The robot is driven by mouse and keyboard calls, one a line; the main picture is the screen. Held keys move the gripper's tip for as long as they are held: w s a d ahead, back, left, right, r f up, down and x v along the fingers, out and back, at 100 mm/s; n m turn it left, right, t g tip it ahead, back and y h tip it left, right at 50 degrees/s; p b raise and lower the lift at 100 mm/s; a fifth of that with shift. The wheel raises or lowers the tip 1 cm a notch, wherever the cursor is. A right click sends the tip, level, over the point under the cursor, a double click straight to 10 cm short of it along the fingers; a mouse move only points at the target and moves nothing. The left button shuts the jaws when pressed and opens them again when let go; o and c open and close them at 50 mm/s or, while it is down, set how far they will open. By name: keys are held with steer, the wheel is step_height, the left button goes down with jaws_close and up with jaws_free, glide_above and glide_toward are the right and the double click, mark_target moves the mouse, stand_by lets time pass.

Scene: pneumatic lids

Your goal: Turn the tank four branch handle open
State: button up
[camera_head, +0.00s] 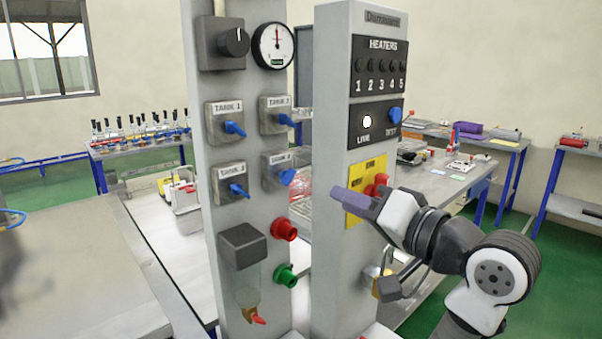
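The tank four valve is a grey plate (267,160) with a blurred label and a blue handle (287,177). It is at the lower right of a two-by-two group on the left grey column. The blue handle slants to the right. My gripper (354,199) has purple-grey fingers and is in front of the right column, to the right of and a little below the tank four handle. It appears apart from the handle. The fingers are seen from the side, so I cannot tell whether they are apart.
Blue handles for tank 1 (235,129), tank 2 (286,120) and tank 3 (239,191) are close by. A red knob (284,229) and a green knob (286,276) stick out below. The heater column (335,120) stands right of the valves, with a narrow gap between columns.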

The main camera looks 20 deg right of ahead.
mark_target(292, 178)
steer(key=p+x, duration=0.3)
steer(key=x, duration=0.9)
steer(key=shift+w+a+p, duration=0.1)
steer(key=shift+a+p, duration=0.05)
steer(key=shift+p, duration=0.25)
steer(key=shift+w+a+f, duration=0.1)
steer(key=shift+w+a, duration=0.1)
steer(key=shift+w, duration=0.3)
jaws_close()
